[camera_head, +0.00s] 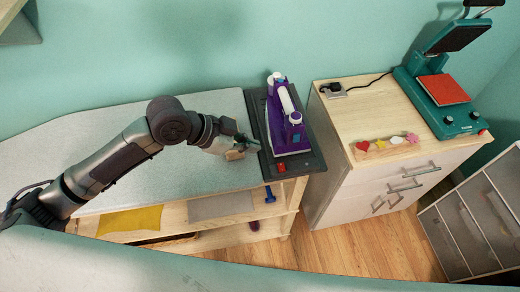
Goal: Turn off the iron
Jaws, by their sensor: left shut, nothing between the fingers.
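The purple and white iron (288,118) stands on a black base (310,160) at the right end of the ironing surface. A small red part (281,168), perhaps a switch, sits on the front of the black base. My left arm reaches in from the left over the ironing surface. My left gripper (252,147) is shut and empty, just left of the black base and pointing toward it. Whether it touches the base's edge I cannot tell. My right gripper is not in view.
The grey ironing board (120,130) is bare around my arm. Shelves below hold yellow fabric (130,221) and grey fabric (221,205). A wooden-topped cabinet (350,115) at right carries a teal heat press (440,95) and small coloured shapes. Wooden floor (345,245) shows in front.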

